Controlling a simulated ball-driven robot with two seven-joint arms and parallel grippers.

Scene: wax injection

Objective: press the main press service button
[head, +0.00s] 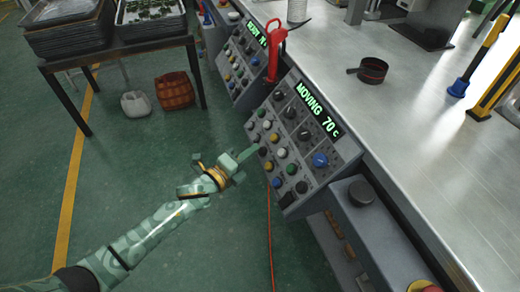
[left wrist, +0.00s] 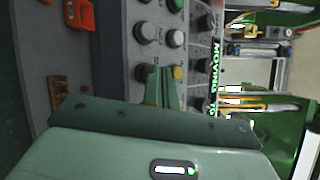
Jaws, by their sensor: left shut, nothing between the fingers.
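The near control panel (head: 322,158) is a grey sloped box with several round buttons and knobs and a green display (head: 318,108) reading "MOVING 70 c". Its button labels are too small to read, so I cannot tell which is the service button. My left gripper (head: 254,152) is shut and empty, its fingertips at the panel's left button columns. In the left wrist view, the shut fingers (left wrist: 162,72) point at the panel between a black button (left wrist: 143,72) and a yellow button (left wrist: 178,72). Whether they touch a button is unclear. My right gripper is out of view.
A red-handled tool (head: 274,45) stands between this panel and a second panel (head: 240,62) farther back. A metal table (head: 415,110) holds a dark round pan (head: 373,70). A tray rack (head: 120,48) and a basket (head: 175,90) are at upper left. Green floor is open at left.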

